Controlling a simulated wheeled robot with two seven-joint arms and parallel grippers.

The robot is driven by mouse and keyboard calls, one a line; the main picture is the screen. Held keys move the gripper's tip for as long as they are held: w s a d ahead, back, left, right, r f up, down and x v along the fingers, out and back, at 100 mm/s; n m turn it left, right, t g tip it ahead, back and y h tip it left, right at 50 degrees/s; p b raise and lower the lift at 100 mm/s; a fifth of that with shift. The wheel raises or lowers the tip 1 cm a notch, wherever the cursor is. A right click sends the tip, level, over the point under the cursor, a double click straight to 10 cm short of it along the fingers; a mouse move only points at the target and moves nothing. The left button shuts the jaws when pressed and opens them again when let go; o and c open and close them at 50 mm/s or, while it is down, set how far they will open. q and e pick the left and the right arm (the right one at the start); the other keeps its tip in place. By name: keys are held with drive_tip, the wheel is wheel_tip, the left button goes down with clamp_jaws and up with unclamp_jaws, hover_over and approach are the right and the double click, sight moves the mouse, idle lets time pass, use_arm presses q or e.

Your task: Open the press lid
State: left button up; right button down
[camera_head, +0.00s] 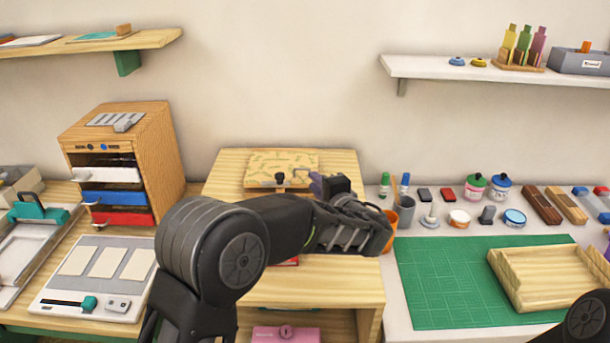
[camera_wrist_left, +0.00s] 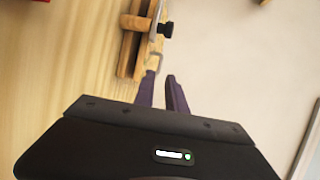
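The press (camera_head: 253,185) stands on the wooden cabinet top at the back centre, its patterned lid (camera_head: 282,162) lying flat. A black knob (camera_head: 280,178) and a metal loop show at its front edge. The left wrist view shows the press's wooden edge (camera_wrist_left: 130,45), the black knob (camera_wrist_left: 165,29) and the metal loop (camera_wrist_left: 155,61). My left gripper (camera_head: 316,182) is at the press's front right. Its purple fingers (camera_wrist_left: 161,75) are slightly apart with nothing visible between them, tips close to the loop; contact cannot be told. My right gripper is out of view.
An orange cup (camera_head: 389,228) and several jars and pads stand to the right. A green mat (camera_head: 450,290) with a wooden tray (camera_head: 550,277) lies front right. A drawer box (camera_head: 155,150) stands left of the press.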

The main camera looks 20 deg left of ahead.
sight(303, 169)
use_arm(q)
drive_tip(key=shift+w+a, duration=0.1)
drive_tip(key=p+x, duration=0.2)
drive_tip(key=x, duration=0.4)
drive_tip(key=shift+w+a, duration=0.15)
drive_tip(key=shift+w, duration=0.05)
drive_tip(key=shift+w+a+f, duration=0.2)
drive_tip(key=shift+w+a, duration=0.1)
drive_tip(key=shift+w, duration=0.15)
clamp_jaws()
idle(0.9)
